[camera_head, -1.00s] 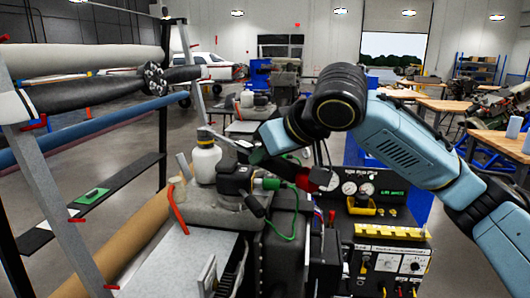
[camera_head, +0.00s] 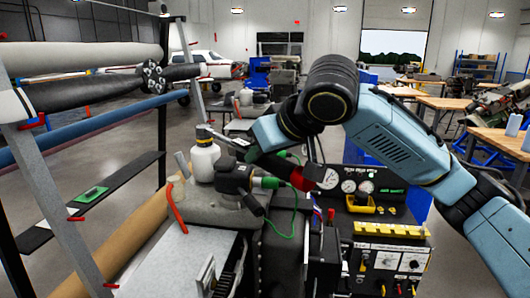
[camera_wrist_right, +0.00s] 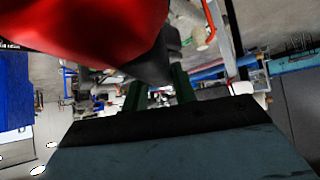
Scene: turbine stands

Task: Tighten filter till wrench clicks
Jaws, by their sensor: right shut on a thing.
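My right gripper (camera_head: 246,152) is over the machine on the stand, its fingers small and partly hidden in the head view. In the right wrist view my right gripper (camera_wrist_right: 158,92) shows green fingers around a dark tapered tool (camera_wrist_right: 153,68). The tool may be the wrench; its far end is unclear. A large red body (camera_wrist_right: 85,25) fills the upper left of that view, close to the camera. A red part (camera_head: 303,180) shows below my arm in the head view. I cannot tell which part is the filter. My left gripper is out of view.
A white bottle (camera_head: 203,160) stands on the machine, left of my gripper. A black fitting (camera_head: 234,178) with a green hose (camera_head: 286,225) is just below. A gauge panel (camera_head: 372,190) stands right, and a rack with long rolls (camera_head: 80,57) left.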

